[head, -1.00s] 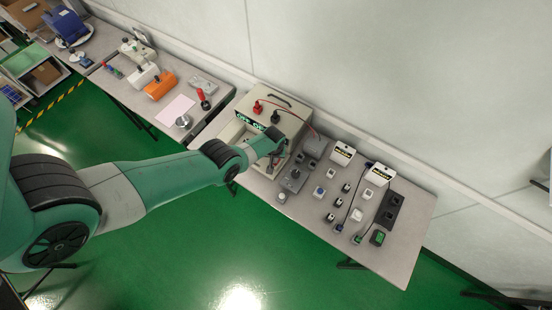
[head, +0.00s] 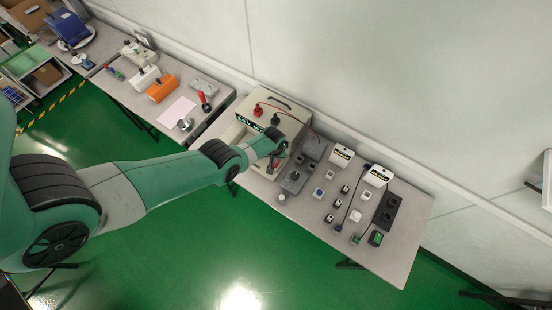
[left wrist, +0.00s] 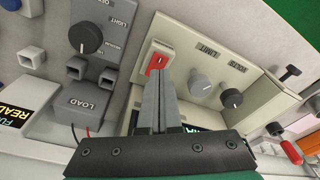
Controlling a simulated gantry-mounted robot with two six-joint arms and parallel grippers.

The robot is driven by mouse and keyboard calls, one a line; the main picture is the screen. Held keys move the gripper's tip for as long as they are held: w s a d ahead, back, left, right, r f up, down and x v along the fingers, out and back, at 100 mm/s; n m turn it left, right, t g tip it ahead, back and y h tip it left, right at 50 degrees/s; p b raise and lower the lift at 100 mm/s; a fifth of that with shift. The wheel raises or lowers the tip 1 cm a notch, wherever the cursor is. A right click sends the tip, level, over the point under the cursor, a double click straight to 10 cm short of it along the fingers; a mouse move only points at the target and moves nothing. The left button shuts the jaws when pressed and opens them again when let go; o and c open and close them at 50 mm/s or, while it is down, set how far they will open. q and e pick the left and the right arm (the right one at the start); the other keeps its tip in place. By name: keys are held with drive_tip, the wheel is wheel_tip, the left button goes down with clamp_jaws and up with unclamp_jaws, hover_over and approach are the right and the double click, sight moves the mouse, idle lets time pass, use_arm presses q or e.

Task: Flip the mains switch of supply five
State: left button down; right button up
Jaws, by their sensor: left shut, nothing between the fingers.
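A beige power supply (head: 284,102) stands on the bench, with a red and a black terminal and a handle on top. No number is readable on it. In the left wrist view its front panel (left wrist: 178,34) shows a red rocker switch (left wrist: 157,62) in a pale frame, and LIMIT and VOLTS knobs. My left gripper (left wrist: 160,76) is shut and empty, its fingertips at the lower edge of the red rocker. I cannot tell whether they touch. The fingers cover part of the panel and display.
Right of the supply is a grey unit with a black knob (left wrist: 90,40) and a LOAD label. Several small testers and switches, and a black socket strip (head: 388,209), fill the bench (head: 398,270). A second bench (head: 130,93) stands left.

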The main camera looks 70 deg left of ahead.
wheel_tip(320, 180, up, 4)
drive_tip(key=p, duration=0.3)
drive_tip(key=shift+r+p, duration=0.2)
drive_tip(key=shift+p, duration=0.15)
